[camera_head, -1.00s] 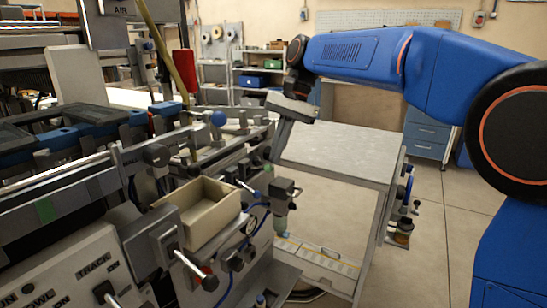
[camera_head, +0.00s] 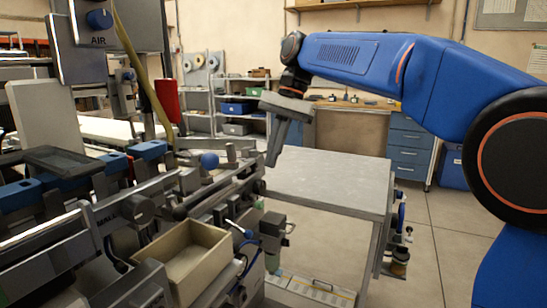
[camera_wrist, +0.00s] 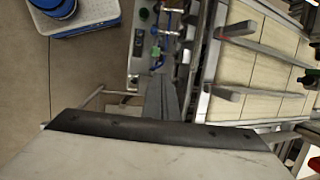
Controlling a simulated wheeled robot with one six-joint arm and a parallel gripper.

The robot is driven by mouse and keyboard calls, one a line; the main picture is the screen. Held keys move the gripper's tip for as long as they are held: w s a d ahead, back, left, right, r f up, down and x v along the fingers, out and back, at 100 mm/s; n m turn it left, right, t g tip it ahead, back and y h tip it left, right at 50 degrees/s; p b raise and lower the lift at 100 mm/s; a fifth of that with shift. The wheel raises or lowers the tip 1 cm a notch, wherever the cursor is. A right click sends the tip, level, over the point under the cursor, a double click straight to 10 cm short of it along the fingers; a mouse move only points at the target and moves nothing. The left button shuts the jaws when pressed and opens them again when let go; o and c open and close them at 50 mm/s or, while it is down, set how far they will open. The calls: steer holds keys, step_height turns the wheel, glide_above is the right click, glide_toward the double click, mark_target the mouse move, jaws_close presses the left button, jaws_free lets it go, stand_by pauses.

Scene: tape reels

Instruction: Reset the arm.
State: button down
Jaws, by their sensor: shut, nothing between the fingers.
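My blue arm reaches in from the right in the head view. My gripper (camera_head: 273,160) hangs from its wrist, with the grey fingers together and pointing down, slightly tilted. Nothing shows between them. It appears in front of the grey table's left end, beside the machine; I cannot tell its exact distance from either. In the wrist view the shut fingers (camera_wrist: 161,88) show beyond the dark edge of the gripper body, with parts of the machine around them.
The machine with its levers and a beige open bin (camera_head: 185,262) fills the left. A grey-topped table (camera_head: 330,182) stands in the middle. Shelves (camera_head: 235,105) with reels and bins and a blue drawer cabinet (camera_head: 408,155) stand behind. Floor is clear at the right.

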steer(key=s+d+f+n+t+h, duration=0.1)
steer(key=s+d+f+t, duration=0.1)
steer(key=s+d+f, duration=0.55)
steer(key=s+d+f+n+t, duration=0.1)
steer(key=s+d+f, duration=0.3)
steer(key=d, duration=0.6)
steer(key=s+d+f+n+t+h, duration=0.15)
steer(key=s+d+f, duration=0.25)
steer(key=s+d, duration=0.4)
steer(key=s+d+f+t, duration=0.2)
steer(key=s+d+f, duration=0.5)
steer(key=f, duration=0.4)
steer(key=shift+s+d+f+n+h, duration=0.15)
steer(key=shift+s+n+h, duration=0.15)
steer(key=shift+n+h, duration=0.05)
